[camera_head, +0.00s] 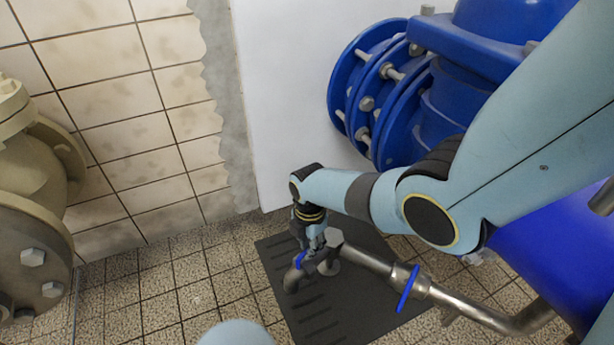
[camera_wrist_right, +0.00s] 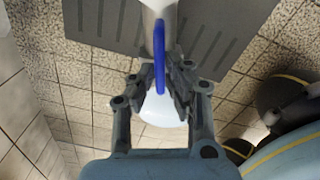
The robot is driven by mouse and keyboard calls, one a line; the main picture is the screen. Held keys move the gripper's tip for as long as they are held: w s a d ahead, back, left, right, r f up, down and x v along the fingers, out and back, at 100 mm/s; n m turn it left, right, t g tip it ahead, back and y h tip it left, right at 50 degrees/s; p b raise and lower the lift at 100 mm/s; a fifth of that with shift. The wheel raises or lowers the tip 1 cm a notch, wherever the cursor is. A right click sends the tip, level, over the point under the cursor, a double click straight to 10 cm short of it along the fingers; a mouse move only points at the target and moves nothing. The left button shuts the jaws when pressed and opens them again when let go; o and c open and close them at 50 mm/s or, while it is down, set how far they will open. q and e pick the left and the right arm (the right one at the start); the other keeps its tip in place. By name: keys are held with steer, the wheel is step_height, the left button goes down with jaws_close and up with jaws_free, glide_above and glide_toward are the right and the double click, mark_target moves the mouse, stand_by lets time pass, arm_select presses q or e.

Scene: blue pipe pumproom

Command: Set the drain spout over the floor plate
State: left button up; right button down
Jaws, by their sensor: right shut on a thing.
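The drain spout (camera_head: 292,280) is a short metal elbow at the left end of a metal pipe with a blue part at its top. It hangs over the dark grey slotted floor plate (camera_head: 325,325). My right gripper (camera_head: 314,262) is shut on the spout from above. In the right wrist view, the right gripper's fingers (camera_wrist_right: 158,92) close on both sides of the spout's blue handle (camera_wrist_right: 159,50), with the floor plate (camera_wrist_right: 100,22) beyond. The spout's exact height above the plate is hard to tell. My left gripper is not in view.
A metal pipe (camera_head: 465,305) with a blue lever (camera_head: 408,288) runs right from the spout. Large blue flanged pipework (camera_head: 380,95) stands at upper right, a beige flanged valve (camera_head: 30,200) at left. The tiled floor (camera_head: 170,295) left of the plate is clear.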

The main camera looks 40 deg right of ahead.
steer(key=c, duration=1.4)
jaws_free()
steer(key=shift+s, duration=0.2)
steer(key=shift+w, duration=0.1)
steer(key=shift+r, duration=3.7)
